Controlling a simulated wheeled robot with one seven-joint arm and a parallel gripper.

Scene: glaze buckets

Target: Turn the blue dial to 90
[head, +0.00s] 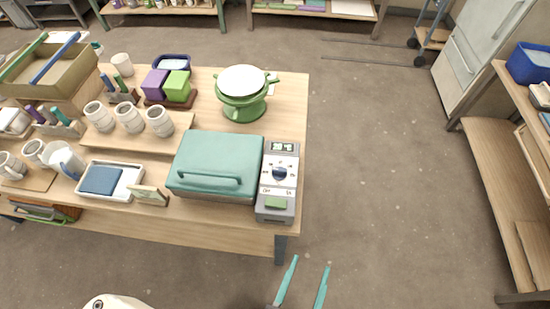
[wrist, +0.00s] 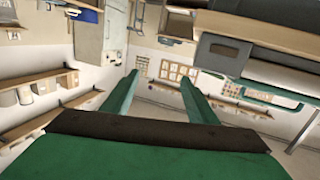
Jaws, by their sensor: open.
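The blue dial (head: 279,172) is a small dark blue knob on a grey control panel (head: 275,205), with marks around it. The panel has a small display (head: 283,147) above the dial, too small to read surely, and a green button (head: 276,202) below. It adjoins a teal lidded box (head: 215,162) at the table's right front corner. My gripper (head: 307,284) shows at the bottom of the head view, its two teal fingers apart and empty, in front of the table and well short of the dial. In the wrist view my gripper (wrist: 160,88) is also open, with no dial in sight.
The wooden table (head: 292,100) holds mugs, a blue tray item (head: 101,180), a green pot with a white top (head: 242,92) and colored blocks. A small card block (head: 148,195) stands at the front edge. The floor (head: 380,190) right of the table is clear.

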